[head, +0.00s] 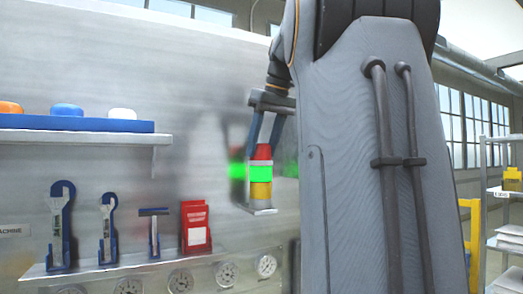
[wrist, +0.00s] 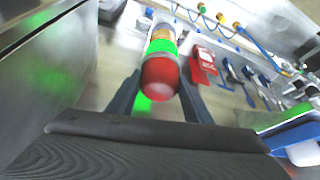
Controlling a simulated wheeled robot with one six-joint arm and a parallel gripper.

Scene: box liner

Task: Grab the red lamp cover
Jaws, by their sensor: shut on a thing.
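The red lamp cover (head: 262,152) is the top part of a stack lamp, above a glowing green section (head: 260,173) and a yellow section (head: 260,191). The lamp stands upright on a small wall bracket (head: 262,210). In the wrist view the rounded red cover (wrist: 160,76) faces the camera, with the green section (wrist: 161,47) behind it. My gripper (head: 263,148) reaches down from above, its two dark blue fingers on either side of the cover. In the wrist view my gripper (wrist: 160,80) is shut on the red cover. I cannot tell whether the cover is loose from the green section.
A wall shelf (head: 80,137) at left holds a blue tray (head: 75,124) with orange, blue and white caps. A lower shelf (head: 130,262) holds wrenches (head: 60,225) and a red box (head: 195,227), above several gauges (head: 180,281). Open space lies around the lamp.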

